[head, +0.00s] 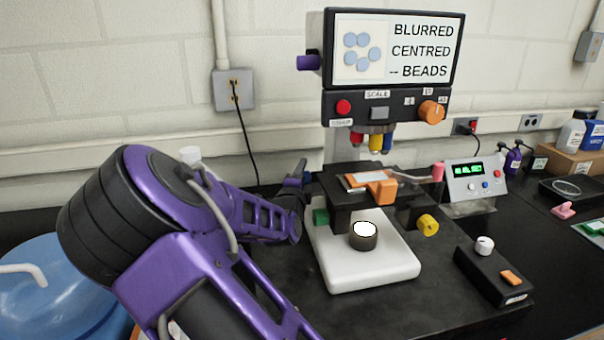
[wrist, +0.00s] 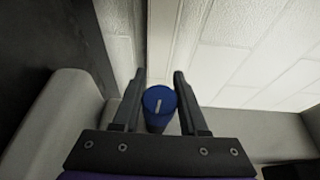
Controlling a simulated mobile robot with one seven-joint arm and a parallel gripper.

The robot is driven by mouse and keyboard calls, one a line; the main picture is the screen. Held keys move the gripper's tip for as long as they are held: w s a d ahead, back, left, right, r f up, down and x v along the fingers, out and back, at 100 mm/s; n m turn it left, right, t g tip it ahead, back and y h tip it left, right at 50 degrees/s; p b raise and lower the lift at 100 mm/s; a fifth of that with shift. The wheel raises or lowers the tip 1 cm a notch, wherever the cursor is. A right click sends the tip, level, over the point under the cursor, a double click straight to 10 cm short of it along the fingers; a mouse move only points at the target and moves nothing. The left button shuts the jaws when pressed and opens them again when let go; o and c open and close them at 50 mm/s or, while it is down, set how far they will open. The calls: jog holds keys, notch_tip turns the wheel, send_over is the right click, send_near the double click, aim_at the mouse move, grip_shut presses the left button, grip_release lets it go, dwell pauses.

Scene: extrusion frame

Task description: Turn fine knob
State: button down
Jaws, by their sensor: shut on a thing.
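A blue knob (wrist: 158,103) with a pale line on its face sits between the two dark fingers of my gripper (wrist: 159,76) in the wrist view. My gripper is shut on this knob. In the head view the blue knob (head: 294,182) shows small at the left of the microscope stage (head: 340,181), beside the end of my purple arm, which partly hides that area. The screen (head: 392,50) reads "BLURRED CENTRED -- BEADS" beside a picture of several pale blue discs.
A green knob (head: 320,216) is low left on the microscope, a yellow knob (head: 427,225) at its right. The white base (head: 370,270) carries a lit round lamp (head: 363,235). A control box (head: 494,275) stands right, a display unit (head: 474,182) behind.

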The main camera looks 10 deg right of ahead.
jog(key=shift+m+t+h+b, duration=0.3)
jog(key=shift+m+t+b, duration=0.1)
jog(key=shift+t, duration=0.2)
jog(key=shift+s+r+m+t+h+b, duration=0.1)
jog(key=shift+r+m+t+h+b, duration=0.35)
jog(key=shift+t, duration=0.75)
jog(key=shift+m+h, duration=0.25)
jog(key=shift+c, duration=2.2)
grip_release()
jog(key=shift+s, duration=0.1)
